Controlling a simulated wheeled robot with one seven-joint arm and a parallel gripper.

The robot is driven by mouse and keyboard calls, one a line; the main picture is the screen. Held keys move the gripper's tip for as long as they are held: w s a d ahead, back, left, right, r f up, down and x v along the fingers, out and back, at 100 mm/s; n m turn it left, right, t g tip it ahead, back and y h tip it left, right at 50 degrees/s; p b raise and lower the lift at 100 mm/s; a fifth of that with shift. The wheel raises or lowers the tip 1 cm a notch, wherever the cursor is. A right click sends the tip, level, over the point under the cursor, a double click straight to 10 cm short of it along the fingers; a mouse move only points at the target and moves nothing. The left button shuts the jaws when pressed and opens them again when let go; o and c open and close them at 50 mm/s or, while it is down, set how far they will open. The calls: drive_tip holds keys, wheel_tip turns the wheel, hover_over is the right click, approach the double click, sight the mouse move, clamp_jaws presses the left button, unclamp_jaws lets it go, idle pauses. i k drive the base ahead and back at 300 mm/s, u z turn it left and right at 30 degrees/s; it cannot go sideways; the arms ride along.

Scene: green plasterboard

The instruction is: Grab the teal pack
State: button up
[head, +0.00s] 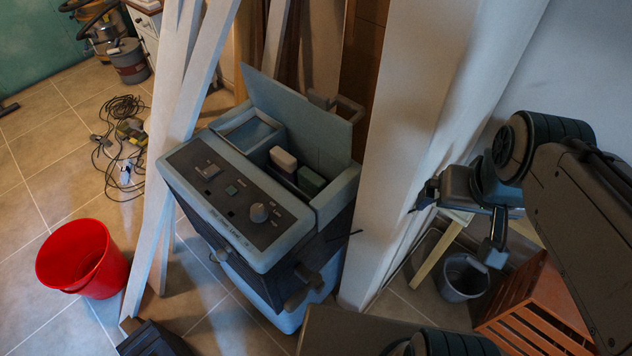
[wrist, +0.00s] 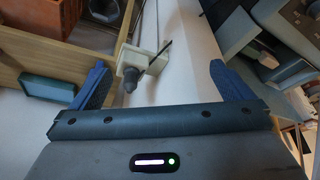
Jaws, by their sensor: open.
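A dark teal-green pack (head: 311,181) sits in the open bin of the grey machine (head: 235,195), right beside a cream-white pack (head: 284,158). Its lower part is hidden by the bin wall. My gripper (head: 422,197) is right of the machine, apart from it, beyond the pale upright boards. In the wrist view my gripper (wrist: 162,84) shows two blue fingers spread wide with nothing held between them. A dark teal box-like thing (wrist: 48,89) lies by wooden boards at left there; I cannot tell whether it is a pack.
The machine's raised lid (head: 298,118) stands behind the bin. Pale boards (head: 185,130) lean at its left; a broad pale upright (head: 405,130) stands between it and my gripper. A red bucket (head: 82,258), grey bucket (head: 462,277) and wooden crate (head: 535,312) stand on the floor.

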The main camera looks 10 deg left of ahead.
sight(311, 183)
drive_tip(key=z, duration=0.05)
drive_tip(key=k, duration=0.5)
drive_tip(key=u, duration=0.8)
drive_tip(key=i, duration=0.7)
drive_tip(key=u, duration=0.05)
